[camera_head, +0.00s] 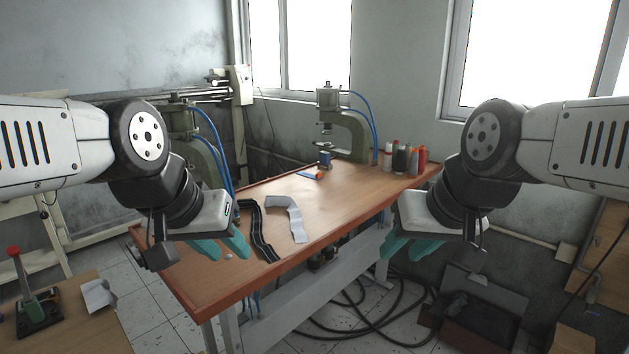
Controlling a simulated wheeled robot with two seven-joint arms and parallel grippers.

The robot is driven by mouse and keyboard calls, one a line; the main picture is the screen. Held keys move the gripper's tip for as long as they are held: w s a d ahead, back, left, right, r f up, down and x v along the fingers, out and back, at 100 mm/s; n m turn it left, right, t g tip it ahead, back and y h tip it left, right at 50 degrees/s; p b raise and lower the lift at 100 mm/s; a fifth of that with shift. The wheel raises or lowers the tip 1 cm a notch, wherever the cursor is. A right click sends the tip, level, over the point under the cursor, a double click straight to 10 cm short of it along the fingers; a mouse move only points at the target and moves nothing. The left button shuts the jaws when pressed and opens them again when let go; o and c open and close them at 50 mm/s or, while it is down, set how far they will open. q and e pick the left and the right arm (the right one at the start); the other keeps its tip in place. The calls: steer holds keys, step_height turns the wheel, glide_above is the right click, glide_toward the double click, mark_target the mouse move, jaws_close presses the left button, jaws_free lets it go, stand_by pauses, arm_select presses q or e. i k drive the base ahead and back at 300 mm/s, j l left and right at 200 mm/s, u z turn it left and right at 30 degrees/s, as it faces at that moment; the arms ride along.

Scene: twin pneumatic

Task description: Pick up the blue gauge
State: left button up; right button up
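A black strip (257,228) and a grey strip (292,215) lie on the wooden table (345,205). Its middle is clear.

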mark_target(324, 156)
steer(key=i, duration=0.1)
steer(key=u, duration=0.35)
steer(key=i+l+u, duration=0.1)
steer(key=u, duration=0.25)
steer(key=l+u, duration=0.15)
steer(key=u, duration=0.2)
steer(key=i+l+u, duration=0.15)
steer(key=l+u, duration=0.2)
steer(key=l, duration=0.2)
steer(key=i+l+u, duration=0.1)
steer(key=l+u, duration=0.2)
steer(key=l, duration=0.25)
steer(key=l+u, duration=0.35)
steer(key=l, duration=0.25)
steer(key=k+l+u, duration=0.1)
steer(key=l, duration=1.7)
